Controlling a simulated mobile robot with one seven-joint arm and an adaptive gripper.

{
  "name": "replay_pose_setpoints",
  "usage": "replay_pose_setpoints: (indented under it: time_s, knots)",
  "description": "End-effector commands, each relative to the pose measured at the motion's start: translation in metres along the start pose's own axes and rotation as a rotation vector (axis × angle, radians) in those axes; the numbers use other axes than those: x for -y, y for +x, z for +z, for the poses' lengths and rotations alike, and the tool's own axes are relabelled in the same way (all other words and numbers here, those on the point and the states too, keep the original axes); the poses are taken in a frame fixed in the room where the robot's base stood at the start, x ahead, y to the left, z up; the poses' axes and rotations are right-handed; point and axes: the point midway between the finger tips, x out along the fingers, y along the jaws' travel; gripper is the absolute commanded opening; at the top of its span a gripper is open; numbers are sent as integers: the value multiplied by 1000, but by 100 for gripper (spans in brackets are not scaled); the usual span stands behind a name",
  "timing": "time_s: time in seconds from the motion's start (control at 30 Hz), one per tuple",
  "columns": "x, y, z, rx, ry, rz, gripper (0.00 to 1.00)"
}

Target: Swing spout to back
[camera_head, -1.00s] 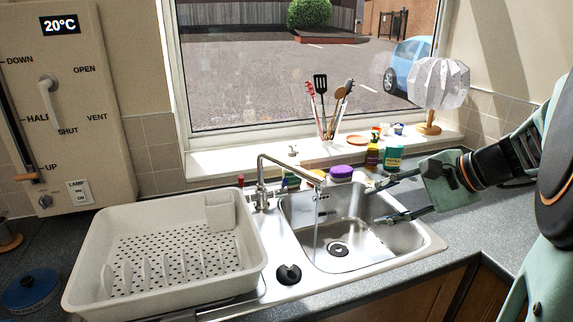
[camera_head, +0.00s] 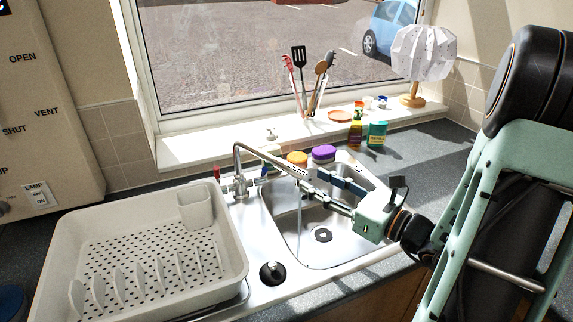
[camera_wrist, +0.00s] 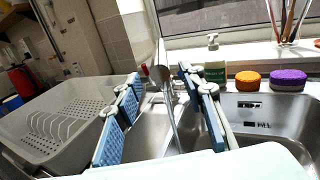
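The chrome tap spout (camera_head: 270,156) rises from its base (camera_head: 240,186) behind the sink and reaches right and forward over the basin (camera_head: 345,240). A thin stream of water (camera_head: 299,215) falls from its end. My gripper (camera_head: 312,178) is over the sink beside the spout's end, with its two fingers apart. In the wrist view the spout (camera_wrist: 162,55) appears between the open fingers (camera_wrist: 160,85). I cannot tell whether either finger touches it.
A beige dish rack (camera_head: 140,270) stands left of the sink. Orange (camera_head: 298,158) and purple (camera_head: 324,152) scrubbers sit behind the basin. Utensils (camera_head: 305,80) and a lamp (camera_head: 422,55) stand on the windowsill. A black plug (camera_head: 272,272) lies on the drainer.

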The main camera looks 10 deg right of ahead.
Motion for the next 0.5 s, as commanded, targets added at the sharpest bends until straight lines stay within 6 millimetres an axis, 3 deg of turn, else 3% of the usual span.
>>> replay_pose_setpoints:
  time_s: [0.3,0.5]
  knots:
    - [-2,61,1,-1,-2,7,37]
    - [-1,86,0,-1,-2,4,37]
